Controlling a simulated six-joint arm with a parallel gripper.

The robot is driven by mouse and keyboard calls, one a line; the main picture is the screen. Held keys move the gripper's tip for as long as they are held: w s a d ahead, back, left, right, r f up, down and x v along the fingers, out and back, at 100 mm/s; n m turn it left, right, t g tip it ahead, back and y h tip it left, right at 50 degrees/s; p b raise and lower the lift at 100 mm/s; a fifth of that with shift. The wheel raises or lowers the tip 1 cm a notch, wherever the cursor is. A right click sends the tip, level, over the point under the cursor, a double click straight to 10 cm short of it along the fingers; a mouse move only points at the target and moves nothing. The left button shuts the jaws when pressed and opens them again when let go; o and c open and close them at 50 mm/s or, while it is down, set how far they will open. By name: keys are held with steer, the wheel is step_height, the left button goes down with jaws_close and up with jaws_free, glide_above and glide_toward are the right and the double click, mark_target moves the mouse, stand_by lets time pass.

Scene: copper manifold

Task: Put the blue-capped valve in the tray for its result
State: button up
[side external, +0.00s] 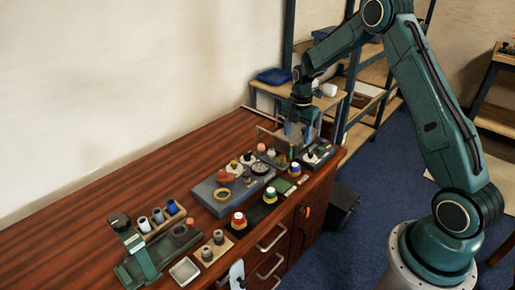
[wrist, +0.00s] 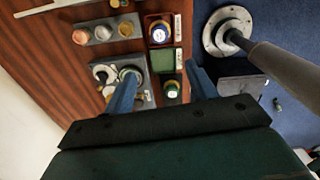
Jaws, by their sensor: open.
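A valve with a blue and pale cap (wrist: 163,36) stands in a small red-rimmed tray (wrist: 150,21) near the table's front edge in the wrist view. In the side view, what looks like the same valve (side external: 295,170) shows small. An empty green tray (wrist: 160,62) lies right beside the red one; it also shows in the side view (side external: 281,187). My gripper (wrist: 160,68) is open and empty, its two blue fingers spread above the green tray area. In the side view my gripper (side external: 298,132) hangs over the table's far end.
Another valve (wrist: 171,88) stands close below the green tray. A grey fixture (side external: 212,198) with rings and a dial lies beside the trays. A grey block with several knobs (wrist: 103,31) is at upper left. A red-capped valve (side external: 239,219) and a green fixture (side external: 140,262) stand nearer the camera.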

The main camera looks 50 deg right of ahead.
steer(key=s+a+r+m+t, duration=0.1)
steer(key=s+a+r+m, duration=0.4)
steer(key=r, duration=0.5)
steer(key=s+a+r+m+t, duration=0.2)
steer(key=s+a+r+m, duration=0.3)
steer(key=r, duration=0.5)
steer(key=s+a+r+m+t, duration=0.1)
steer(key=s+a+m, duration=0.3)
steer(key=s, duration=0.6)
steer(key=s+a+r+m+t, duration=0.1)
steer(key=s+a+r+m, duration=0.1)
steer(key=s+a+m, duration=0.3)
steer(key=shift+s+r, duration=0.35)
steer(key=shift+s, duration=2)
